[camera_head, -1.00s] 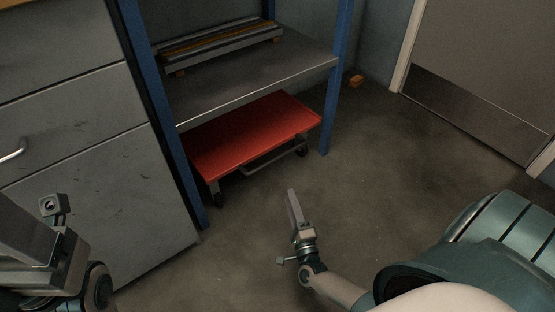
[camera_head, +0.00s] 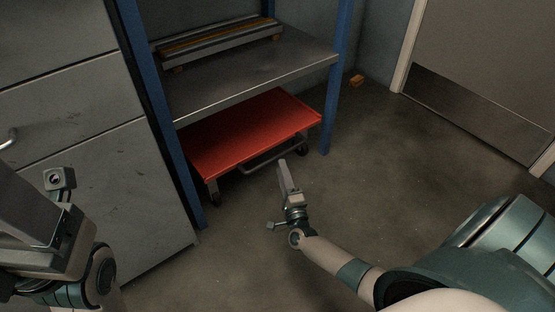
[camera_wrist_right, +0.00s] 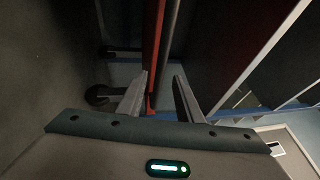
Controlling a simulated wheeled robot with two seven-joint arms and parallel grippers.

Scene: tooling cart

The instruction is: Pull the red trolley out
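The red trolley (camera_head: 250,132) stands on the floor under the lower shelf of a blue-post rack, with its front edge facing me. A grey bar handle (camera_head: 268,160) runs along its front side. My right gripper (camera_head: 282,165) is just in front of this handle, low over the floor. In the right wrist view, the right gripper's two fingers (camera_wrist_right: 160,82) are apart with nothing gripped. The red trolley edge (camera_wrist_right: 155,45) and the grey handle bar (camera_wrist_right: 171,40) lie ahead, roughly in line with the gap. My left arm shows at the lower left, but its fingertips cannot be made out.
A grey shelf (camera_head: 250,75) lies above the trolley, between blue posts (camera_head: 335,90). A grey drawer cabinet (camera_head: 90,190) stands on the left. A door (camera_head: 490,70) is at the right. The floor (camera_head: 380,170) in front and right is clear.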

